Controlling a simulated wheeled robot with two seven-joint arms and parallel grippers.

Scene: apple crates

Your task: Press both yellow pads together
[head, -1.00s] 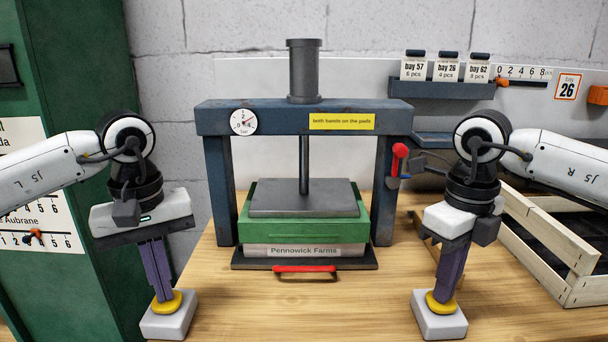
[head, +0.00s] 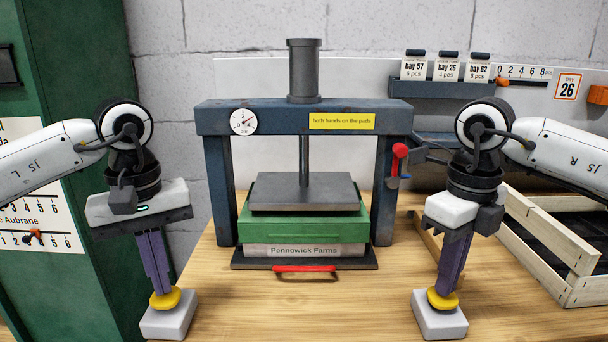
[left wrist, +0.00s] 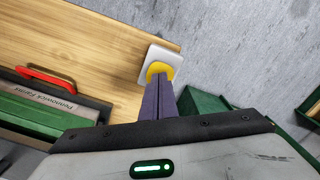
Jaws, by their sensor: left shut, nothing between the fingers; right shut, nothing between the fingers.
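The left yellow pad (head: 166,299) sits on a light grey block at the bench's front left; it also shows in the left wrist view (left wrist: 158,70). The right yellow pad (head: 442,301) sits on a matching block at the front right. My left gripper (head: 162,292) points down with its purple fingers shut and empty, tips at the left pad. My right gripper (head: 441,292) is likewise shut and empty, tips at the right pad. Whether the tips still touch the pads is hard to tell. The press plate (head: 304,190) is over the green crate (head: 304,232).
The blue press frame (head: 217,190) stands mid-bench, with a gauge (head: 243,121) and a red-knobbed lever (head: 399,152). A red handle (head: 305,269) is at its front. A wooden crate (head: 560,262) is at right, a green cabinet (head: 85,100) at left.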

